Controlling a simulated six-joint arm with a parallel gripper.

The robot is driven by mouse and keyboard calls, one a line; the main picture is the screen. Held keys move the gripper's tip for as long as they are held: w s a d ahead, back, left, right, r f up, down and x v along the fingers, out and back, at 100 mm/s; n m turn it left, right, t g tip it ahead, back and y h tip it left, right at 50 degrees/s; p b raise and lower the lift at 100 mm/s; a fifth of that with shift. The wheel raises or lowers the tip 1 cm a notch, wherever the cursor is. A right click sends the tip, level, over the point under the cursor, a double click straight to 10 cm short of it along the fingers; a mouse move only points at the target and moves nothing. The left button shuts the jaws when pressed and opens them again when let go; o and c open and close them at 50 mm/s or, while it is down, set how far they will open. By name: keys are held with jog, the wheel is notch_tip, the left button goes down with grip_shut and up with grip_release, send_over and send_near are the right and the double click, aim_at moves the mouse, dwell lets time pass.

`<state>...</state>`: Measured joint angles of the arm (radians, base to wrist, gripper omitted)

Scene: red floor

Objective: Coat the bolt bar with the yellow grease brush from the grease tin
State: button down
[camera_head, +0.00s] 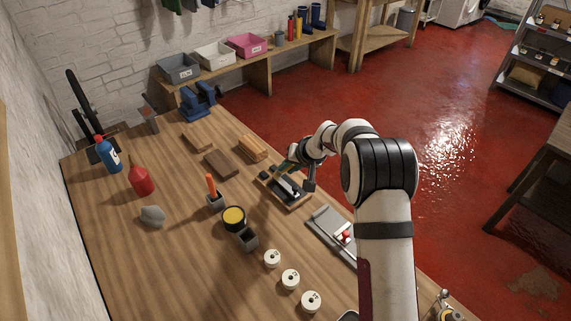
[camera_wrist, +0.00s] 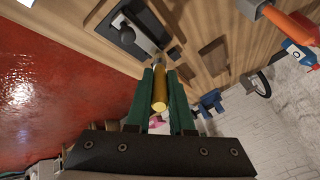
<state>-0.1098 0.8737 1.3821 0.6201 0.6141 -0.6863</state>
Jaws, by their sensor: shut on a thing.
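My gripper (camera_wrist: 160,92) has green fingers and is shut on the yellow brush (camera_wrist: 159,97), whose round handle shows between them in the wrist view. In the head view my gripper (camera_head: 297,160) is just above the far end of the bolt board. The bolt bar (camera_head: 288,187) is pale metal on a dark plate; it also shows in the wrist view (camera_wrist: 142,38). I cannot tell whether the bristles touch the bar; they are mostly hidden. The grease tin (camera_head: 234,215), dark with yellow grease, stands open at mid-table, apart from my gripper.
An orange-handled brush (camera_head: 211,186) stands in a grey holder left of the tin; another grey holder (camera_head: 248,240) looks empty. Wooden blocks (camera_head: 221,163), a clipboard-like tray (camera_head: 331,232) and white round pieces (camera_head: 290,279) lie around. The left front tabletop is clear.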

jog(key=shift+s+d, duration=2.55)
jog(key=shift+s, duration=0.05)
jog(key=shift+w+a+r, duration=0.2)
jog(key=shift+w+a, duration=1.3)
jog(key=shift+w, duration=0.05)
jog(key=shift+w+a, duration=1.5)
jog(key=shift+r, duration=0.1)
jog(key=shift+r, duration=2.9)
jog(key=shift+r, duration=1.5)
